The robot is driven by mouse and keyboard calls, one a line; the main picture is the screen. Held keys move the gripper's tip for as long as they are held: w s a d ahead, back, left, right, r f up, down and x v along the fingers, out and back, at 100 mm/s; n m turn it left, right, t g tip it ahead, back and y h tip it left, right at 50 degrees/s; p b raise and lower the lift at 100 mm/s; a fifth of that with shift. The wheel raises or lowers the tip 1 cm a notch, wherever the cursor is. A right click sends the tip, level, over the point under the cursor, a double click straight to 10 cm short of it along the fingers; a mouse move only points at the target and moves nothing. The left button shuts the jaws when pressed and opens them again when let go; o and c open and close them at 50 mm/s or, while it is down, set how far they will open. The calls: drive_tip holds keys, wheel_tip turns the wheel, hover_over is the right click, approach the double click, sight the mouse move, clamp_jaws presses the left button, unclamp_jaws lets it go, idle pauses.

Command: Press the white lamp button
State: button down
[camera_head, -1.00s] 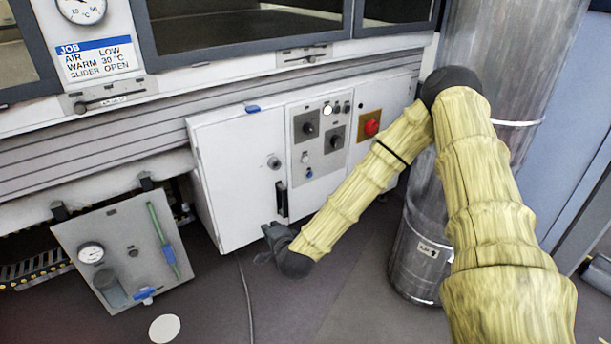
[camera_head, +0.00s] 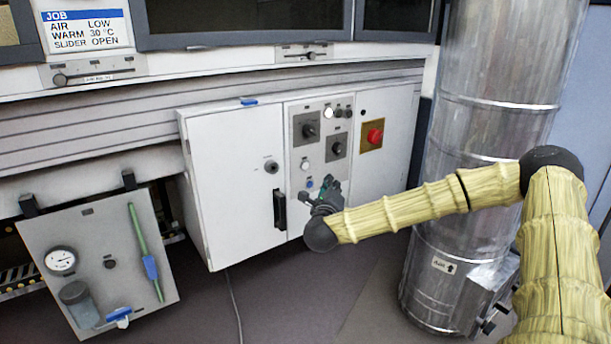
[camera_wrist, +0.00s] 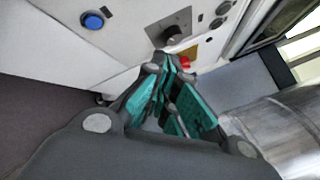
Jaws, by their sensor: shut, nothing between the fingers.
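A bright white round button (camera_head: 327,112) sits at the top left of the control panel's row of small round fittings, beside two darker ones. A second pale round button (camera_head: 305,165) sits lower on the panel, above a blue button (camera_head: 309,183). The blue button also shows in the wrist view (camera_wrist: 92,20). My gripper (camera_head: 328,184) is shut and empty in front of the panel's lower part, below the bright white button and just right of the blue one. Its teal-padded fingers (camera_wrist: 170,68) point ahead in the wrist view. I cannot tell whether it touches the panel.
The panel carries two dark rotary knobs (camera_head: 310,130) and, to the right, a red button on a yellow plate (camera_head: 375,135). A black door handle (camera_head: 280,209) juts out at the left. A metal duct (camera_head: 470,190) stands close at the right.

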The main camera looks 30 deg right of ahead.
idle(0.4)
drive_tip(key=shift+w+a+b, duration=0.15)
drive_tip(key=shift+w+b, duration=0.4)
drive_tip(key=shift+w, duration=1.65)
drive_tip(key=shift+w+a+b, duration=0.15)
drive_tip(key=shift+w+b, duration=0.35)
drive_tip(key=shift+w, duration=1.65)
drive_tip(key=shift+w, duration=0.2)
drive_tip(key=shift+w, duration=0.25)
drive_tip(key=shift+w+a, duration=0.1)
drive_tip(key=shift+w, duration=0.25)
drive_tip(key=shift+s, duration=0.8)
drive_tip(key=shift+s+d+p, duration=0.15)
drive_tip(key=shift+s+p, duration=0.3)
drive_tip(key=shift+s, duration=0.8)
drive_tip(key=shift+s+d+p, duration=0.1)
drive_tip(key=shift+s+p, duration=0.3)
drive_tip(key=shift+s, duration=0.85)
